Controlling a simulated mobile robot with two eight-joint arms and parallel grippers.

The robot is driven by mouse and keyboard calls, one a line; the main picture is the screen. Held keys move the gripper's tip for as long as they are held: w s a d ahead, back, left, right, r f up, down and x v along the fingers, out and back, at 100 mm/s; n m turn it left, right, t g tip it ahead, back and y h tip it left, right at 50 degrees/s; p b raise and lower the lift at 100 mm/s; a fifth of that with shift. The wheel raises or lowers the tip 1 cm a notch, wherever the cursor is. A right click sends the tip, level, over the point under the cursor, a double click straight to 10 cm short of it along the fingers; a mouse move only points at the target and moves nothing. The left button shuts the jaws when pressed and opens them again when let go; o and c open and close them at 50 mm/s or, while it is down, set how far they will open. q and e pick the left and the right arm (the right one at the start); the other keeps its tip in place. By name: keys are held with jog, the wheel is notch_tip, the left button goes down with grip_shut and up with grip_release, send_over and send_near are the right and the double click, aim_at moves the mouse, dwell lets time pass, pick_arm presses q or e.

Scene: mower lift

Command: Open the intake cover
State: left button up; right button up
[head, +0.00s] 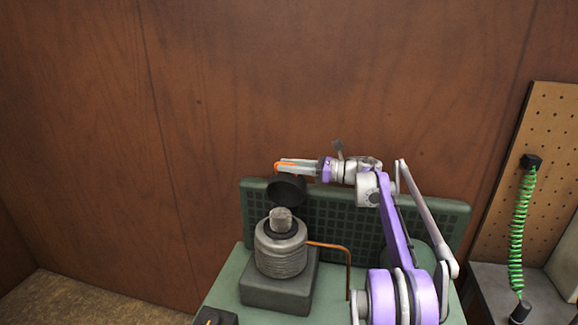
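A dark round cover (287,191), which looks like the intake cover, stands tilted up above a grey ribbed cylinder (281,252). A pale grey plug-like piece (281,219) rises from the cylinder's dark top. My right gripper (283,168), with orange at its fingers, is level just above the cover's upper edge. I cannot tell whether it touches the cover, or whether its fingers are open or shut. My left gripper is not in view.
The cylinder sits on a dark green block on a green bench (226,286). A dark green grid panel (332,222) stands behind it. A bent copper-coloured pipe (347,262) runs right of the cylinder. A green coiled hose (520,235) hangs at the right.

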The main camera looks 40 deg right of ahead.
jog(key=shift+o, duration=0.5)
jog(key=b+v, duration=0.1)
jog(key=v, duration=1)
